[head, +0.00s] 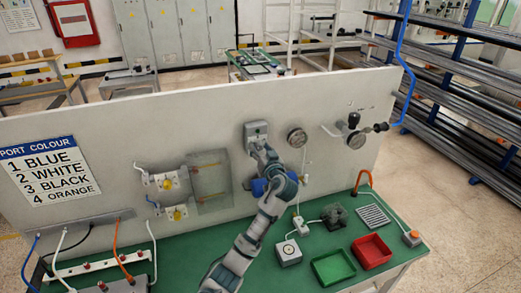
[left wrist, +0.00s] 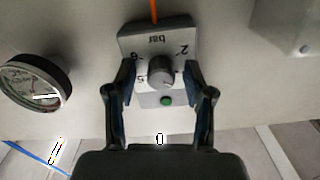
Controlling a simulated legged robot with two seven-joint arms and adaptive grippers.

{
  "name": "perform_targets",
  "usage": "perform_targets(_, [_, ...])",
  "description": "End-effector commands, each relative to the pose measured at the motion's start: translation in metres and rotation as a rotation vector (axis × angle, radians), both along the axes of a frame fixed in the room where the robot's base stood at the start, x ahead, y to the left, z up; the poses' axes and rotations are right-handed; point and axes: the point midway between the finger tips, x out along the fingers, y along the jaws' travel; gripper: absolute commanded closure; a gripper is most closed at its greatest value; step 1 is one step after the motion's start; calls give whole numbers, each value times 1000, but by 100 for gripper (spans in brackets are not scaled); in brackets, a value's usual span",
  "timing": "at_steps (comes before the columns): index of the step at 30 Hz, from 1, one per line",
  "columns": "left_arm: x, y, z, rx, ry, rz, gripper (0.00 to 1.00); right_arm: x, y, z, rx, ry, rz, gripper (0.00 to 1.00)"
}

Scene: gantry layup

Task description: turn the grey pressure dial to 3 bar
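The grey pressure dial (left wrist: 161,70) is a round knob on a grey box labelled "bar", which shows upside down in the left wrist view. Numbers stand around it, with a "2" and a "5" legible; its exact setting cannot be told. A green button or light (left wrist: 167,101) sits beside the knob. In the head view the box (head: 256,129) is on the upright panel, its lower part hidden by my arm. My left gripper (left wrist: 160,76) faces the dial with one finger on each side, open, with gaps between fingers and knob. My right gripper is not in view.
A round gauge (head: 297,137) is right of the box; it also shows in the left wrist view (left wrist: 35,82). Another gauge (head: 356,140) and black-knobbed fittings are farther right. The green bench (head: 320,240) below holds a green tray (head: 333,267) and a red tray (head: 371,251).

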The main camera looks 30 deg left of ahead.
Motion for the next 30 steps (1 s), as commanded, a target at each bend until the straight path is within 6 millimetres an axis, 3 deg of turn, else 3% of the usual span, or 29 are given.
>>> perform_targets(8, [-8, -11, -1, 0, -1, -4, 47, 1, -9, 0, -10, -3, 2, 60])
perform_targets(21, [-65, -79, -2, -2, 0, -4, 47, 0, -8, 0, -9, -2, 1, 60])
perform_targets(30, [-76, -91, -2, -1, 2, -1, 47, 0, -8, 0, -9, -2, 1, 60])
